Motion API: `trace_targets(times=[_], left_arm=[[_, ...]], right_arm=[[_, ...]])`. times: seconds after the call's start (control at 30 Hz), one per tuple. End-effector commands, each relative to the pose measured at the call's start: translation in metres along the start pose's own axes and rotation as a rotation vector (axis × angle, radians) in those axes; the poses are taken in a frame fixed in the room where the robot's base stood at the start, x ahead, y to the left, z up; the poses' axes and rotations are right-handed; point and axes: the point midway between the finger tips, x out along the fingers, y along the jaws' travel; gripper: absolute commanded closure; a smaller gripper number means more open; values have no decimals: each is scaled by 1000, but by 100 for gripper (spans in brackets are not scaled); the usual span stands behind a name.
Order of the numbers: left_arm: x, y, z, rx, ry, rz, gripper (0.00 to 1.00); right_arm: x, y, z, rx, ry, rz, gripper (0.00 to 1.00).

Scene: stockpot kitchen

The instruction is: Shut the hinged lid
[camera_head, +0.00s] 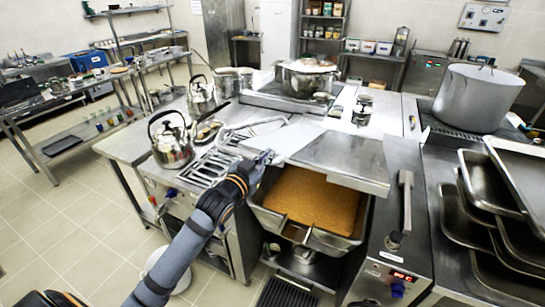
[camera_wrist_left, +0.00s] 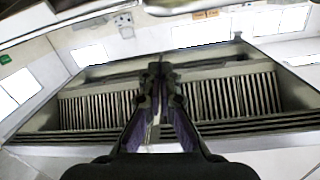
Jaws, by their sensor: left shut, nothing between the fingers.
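The lid (camera_head: 345,158) is a flat grey metal slab in the head view. It lies above the back part of an open metal pan (camera_head: 357,238) with an orange-brown filling, and the front of the pan shows uncovered. I cannot tell the lid's exact angle, and its hinge is not clear. My left gripper (camera_head: 268,157) is at the left end of the lid's front edge, above the pan's back left corner. I cannot tell whether it touches the lid. In the left wrist view its fingers (camera_wrist_left: 157,72) are together and empty. My right gripper is not in view.
A kettle (camera_head: 172,148) and wire racks (camera_head: 208,168) are on the counter left of the pan. A long upright handle (camera_head: 405,205) stands to its right. A big stockpot (camera_head: 478,98) and stacked trays (camera_head: 480,232) are further right. Vent grilles (camera_wrist_left: 235,97) show overhead.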

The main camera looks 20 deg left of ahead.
Motion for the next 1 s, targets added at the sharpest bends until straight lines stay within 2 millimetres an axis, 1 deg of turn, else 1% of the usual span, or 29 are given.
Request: trace_targets(times=[0.03, 0.2, 0.27, 0.3, 0.4, 0.5, 0.63, 0.9, 1.0], left_arm=[[12, 1, -6, -13, 5, 1, 100], [49, 0, -6, -6, 2, 1, 100], [61, 1, -6, -7, 2, 3, 100], [58, 1, 3, -1, -5, 4, 100], [51, 1, 19, 1, -5, 3, 100], [48, 1, 29, 1, -1, 3, 100], [46, 1, 35, 2, 1, 2, 100], [45, 1, 36, 2, 2, 2, 100], [46, 2, 42, 2, 4, 2, 100]], right_arm=[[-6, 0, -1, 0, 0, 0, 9], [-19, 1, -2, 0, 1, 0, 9], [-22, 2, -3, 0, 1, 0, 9], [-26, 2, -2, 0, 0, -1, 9], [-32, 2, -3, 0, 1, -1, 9], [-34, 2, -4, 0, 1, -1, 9], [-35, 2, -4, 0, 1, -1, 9], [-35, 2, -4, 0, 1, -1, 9], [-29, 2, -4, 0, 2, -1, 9]])
